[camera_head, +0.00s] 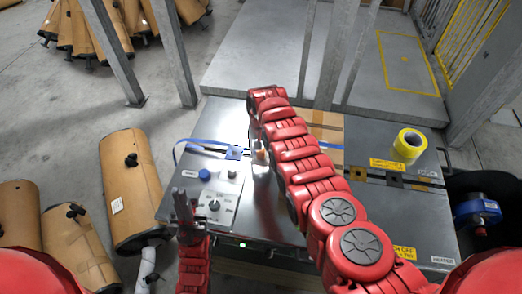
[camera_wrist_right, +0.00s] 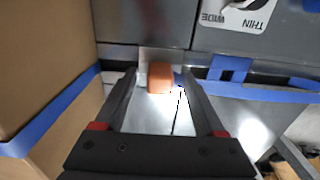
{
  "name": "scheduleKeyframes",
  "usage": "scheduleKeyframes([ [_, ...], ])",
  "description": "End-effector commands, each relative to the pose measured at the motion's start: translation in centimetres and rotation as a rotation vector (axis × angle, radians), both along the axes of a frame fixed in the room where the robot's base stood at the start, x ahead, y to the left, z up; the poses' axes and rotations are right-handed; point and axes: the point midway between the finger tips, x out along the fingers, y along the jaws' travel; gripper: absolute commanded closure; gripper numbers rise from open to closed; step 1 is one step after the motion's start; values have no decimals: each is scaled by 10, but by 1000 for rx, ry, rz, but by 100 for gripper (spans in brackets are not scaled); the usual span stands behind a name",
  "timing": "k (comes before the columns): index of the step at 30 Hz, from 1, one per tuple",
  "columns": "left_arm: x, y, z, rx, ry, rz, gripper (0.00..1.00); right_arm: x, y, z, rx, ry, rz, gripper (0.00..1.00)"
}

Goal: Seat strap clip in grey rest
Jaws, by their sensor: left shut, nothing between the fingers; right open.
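A small orange-brown block (camera_wrist_right: 160,77) lies between the open fingertips of my right gripper (camera_wrist_right: 158,85) in the right wrist view, on a pale grey plate (camera_wrist_right: 148,54). In the head view the block (camera_head: 262,155) shows beside my right arm, which hides that gripper. A blue strap (camera_head: 196,143) runs across the metal table to a blue square piece (camera_head: 234,152), which the wrist view also shows (camera_wrist_right: 230,68). I cannot tell which piece is the strap clip, or whether the fingers touch the block. My left gripper (camera_head: 183,204) is shut and empty, at the control panel's left.
The metal table (camera_head: 225,120) carries a control panel (camera_head: 214,204) with knobs, a cardboard box (camera_head: 328,128) partly behind my right arm, and a yellow tape roll (camera_head: 408,145). Wrapped mufflers (camera_head: 132,190) lie at the left. Metal posts (camera_head: 335,60) rise behind the table.

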Motion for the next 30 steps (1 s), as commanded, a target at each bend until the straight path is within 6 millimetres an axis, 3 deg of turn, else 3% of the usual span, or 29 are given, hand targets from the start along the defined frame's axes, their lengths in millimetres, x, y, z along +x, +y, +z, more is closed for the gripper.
scheduleKeyframes([
  [8, 0, 0, 1, 0, 0, 0, 100, 1, 0, 7, 0, -1, 0, 29],
  [14, 0, 0, 4, 0, 0, 0, 100, 1, 1, 29, 1, -5, 1, 29],
  [25, 0, 0, -8, 0, 0, 0, 100, 1, 0, 114, 1, -4, 0, 29],
  [26, 0, 0, -6, 0, 0, 0, 100, 1, 0, 122, 1, -3, 0, 29],
  [27, 0, 0, 14, 0, 1, 0, 100, 0, 1, 139, -1, 1, 1, 29],
  [30, 0, 0, 30, 0, -1, 0, 100, 0, 0, 154, -1, 1, 0, 29],
])
